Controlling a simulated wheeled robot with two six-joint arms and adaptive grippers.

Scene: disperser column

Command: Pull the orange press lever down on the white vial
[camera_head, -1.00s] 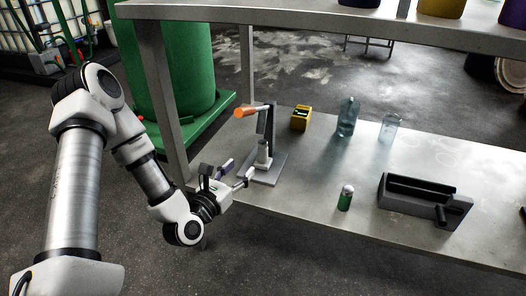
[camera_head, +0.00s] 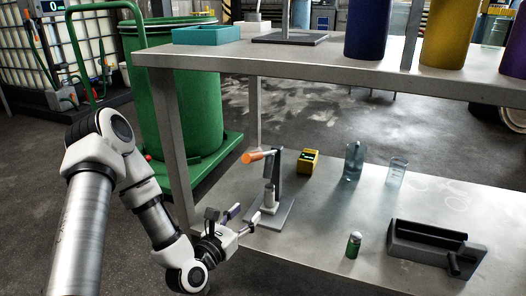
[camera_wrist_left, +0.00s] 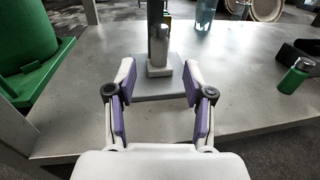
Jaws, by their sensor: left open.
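A small press stands on the lower bench shelf, with a dark post (camera_head: 277,172) on a grey base plate (camera_head: 279,216). Its orange lever handle (camera_head: 258,156) sticks out to the left from the top of the post, raised. The white vial (camera_head: 269,195) stands upright at the foot of the post, below the lever. It also shows in the left wrist view (camera_wrist_left: 160,46), centred beyond the fingers. My left gripper (camera_head: 247,213) is open and empty, low in front of the press, its fingertips apart from the vial. The lever handle is out of the left wrist view.
A yellow device (camera_head: 308,162), a clear bottle (camera_head: 353,162) and a beaker (camera_head: 396,172) stand behind and right of the press.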

